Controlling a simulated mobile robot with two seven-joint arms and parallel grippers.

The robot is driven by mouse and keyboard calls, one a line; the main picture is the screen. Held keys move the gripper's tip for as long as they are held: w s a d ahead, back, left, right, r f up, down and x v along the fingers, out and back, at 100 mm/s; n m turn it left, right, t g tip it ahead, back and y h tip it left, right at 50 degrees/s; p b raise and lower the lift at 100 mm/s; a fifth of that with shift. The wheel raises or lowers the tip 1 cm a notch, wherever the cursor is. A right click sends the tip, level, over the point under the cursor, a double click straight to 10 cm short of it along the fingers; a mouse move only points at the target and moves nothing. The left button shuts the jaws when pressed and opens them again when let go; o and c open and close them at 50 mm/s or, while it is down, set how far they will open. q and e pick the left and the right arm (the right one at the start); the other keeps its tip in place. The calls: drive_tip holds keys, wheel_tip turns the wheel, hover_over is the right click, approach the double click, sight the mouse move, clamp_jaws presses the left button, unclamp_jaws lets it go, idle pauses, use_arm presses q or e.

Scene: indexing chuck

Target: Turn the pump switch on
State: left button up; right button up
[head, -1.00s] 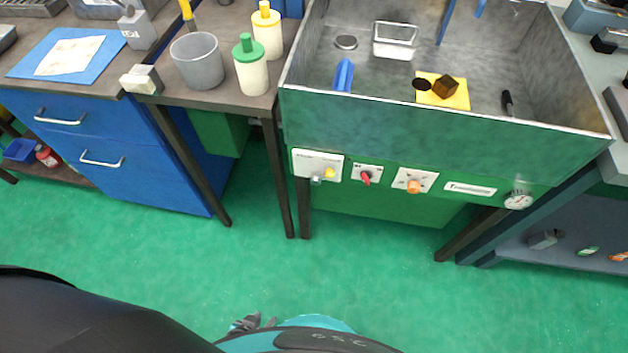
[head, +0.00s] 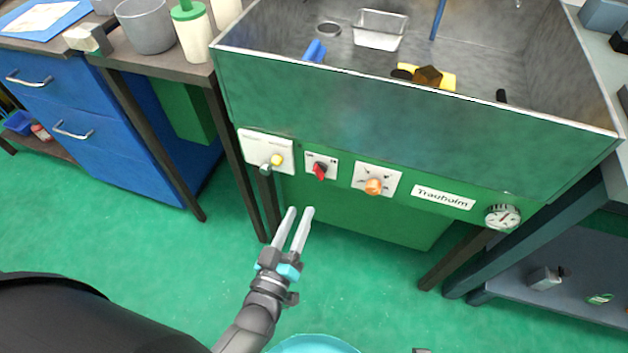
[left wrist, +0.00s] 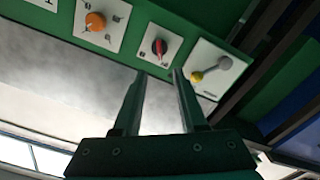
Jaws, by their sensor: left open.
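The green front panel of the metal-walled basin carries several controls. A white plate at its left has a yellow round part (head: 277,159) and a grey knob or lever (head: 265,169). Right of it is a red knob (head: 320,171) on a small white plate, then an orange knob (head: 373,186). I cannot read which is the pump switch. My left gripper (head: 299,209) is open and empty, below the red knob in the head view. In the left wrist view its fingertips (left wrist: 160,72) point toward the red knob (left wrist: 159,48), apart from it.
A gauge (head: 502,216) and a name plate (head: 443,197) sit farther right on the panel. Dark table legs (head: 237,165) stand left of the controls. The green floor (head: 360,285) before the panel is clear.

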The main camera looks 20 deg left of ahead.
sight(316, 176)
use_arm(q)
drive_tip(key=w+b, duration=0.2)
drive_tip(key=w, duration=0.6)
drive_tip(key=shift+w+d, duration=0.1)
drive_tip(key=shift+d, duration=0.1)
drive_tip(key=shift+w+b, duration=0.35)
drive_tip(key=shift+w, duration=0.8)
use_arm(e)
drive_tip(key=w+a+r, duration=0.2)
drive_tip(key=w+r, duration=0.1)
drive_tip(key=r, duration=0.2)
drive_tip(key=shift+a, duration=0.3)
use_arm(q)
clamp_jaws()
